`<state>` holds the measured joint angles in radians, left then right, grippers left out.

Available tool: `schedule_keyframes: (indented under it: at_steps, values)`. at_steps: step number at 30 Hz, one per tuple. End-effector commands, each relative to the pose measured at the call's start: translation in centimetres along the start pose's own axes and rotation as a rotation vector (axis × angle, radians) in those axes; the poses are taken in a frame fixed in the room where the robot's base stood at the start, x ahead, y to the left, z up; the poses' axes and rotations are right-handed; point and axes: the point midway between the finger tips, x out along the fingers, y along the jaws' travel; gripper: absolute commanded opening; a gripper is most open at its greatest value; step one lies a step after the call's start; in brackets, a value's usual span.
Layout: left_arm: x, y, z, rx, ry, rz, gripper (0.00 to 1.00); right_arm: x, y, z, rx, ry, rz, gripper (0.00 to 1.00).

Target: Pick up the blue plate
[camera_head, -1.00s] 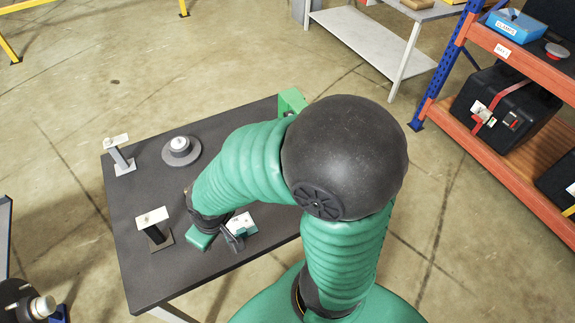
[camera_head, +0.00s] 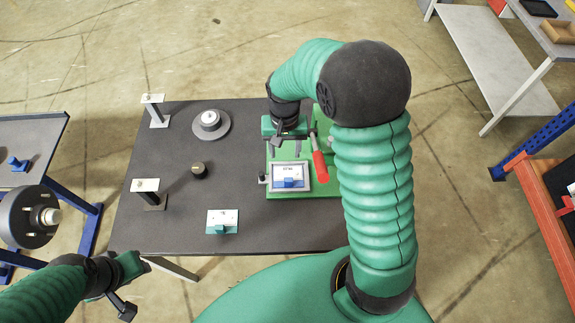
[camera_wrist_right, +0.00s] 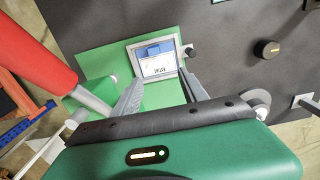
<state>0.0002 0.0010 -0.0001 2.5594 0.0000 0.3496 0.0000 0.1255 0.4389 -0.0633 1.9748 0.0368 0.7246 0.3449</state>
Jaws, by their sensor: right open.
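The blue plate (camera_head: 288,184), a small pale plate with a blue grip block and a printed label, lies in a green fixture (camera_head: 325,190) on the dark table. It also shows between my right fingers in the right wrist view (camera_wrist_right: 152,66). My right gripper (camera_head: 287,150) is just behind the plate in the head view. Its fingers (camera_wrist_right: 160,84) are spread and empty, apart from the plate. My left gripper (camera_head: 128,284) is at the lower left, off the table's front-left corner; its fingers are unclear.
A red-handled clamp (camera_head: 319,165) stands beside the plate at right. A teal-gripped plate (camera_head: 222,221) lies in front. Two posts (camera_head: 148,193) (camera_head: 154,110), a black knob (camera_head: 199,170) and a round grey disc (camera_head: 211,124) stand at left. The table's front is mostly clear.

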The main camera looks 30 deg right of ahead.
Motion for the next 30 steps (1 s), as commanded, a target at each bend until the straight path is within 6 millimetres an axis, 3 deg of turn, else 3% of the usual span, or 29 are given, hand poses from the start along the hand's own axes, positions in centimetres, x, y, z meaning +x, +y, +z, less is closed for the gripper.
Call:
schedule_keyframes:
  at_steps: [6, 9, 14, 22, 30]
  values:
    - [-0.6, 0.0, -0.1, 0.000, 0.000, 0.000, 0.36, 6.1, -0.1, -0.3, -0.001, -0.011, 0.003, 0.51]
    - [-0.8, 0.0, -0.1, 0.000, 0.000, 0.000, 0.36, 8.1, -0.1, -0.5, -0.002, -0.009, 0.002, 0.51]
    - [-1.1, 0.0, -0.2, 0.000, 0.000, 0.000, 0.36, 9.7, 0.2, -0.5, -0.001, -0.008, 0.000, 0.51]
    - [-2.4, 0.0, -0.6, 0.000, 0.000, 0.000, 0.36, 13.9, 0.9, 0.2, -0.003, -0.005, -0.001, 0.51]
    - [-2.3, 0.0, -0.5, 0.000, 0.000, 0.000, 0.36, 14.5, 0.7, 0.0, -0.003, -0.005, 0.000, 0.48]
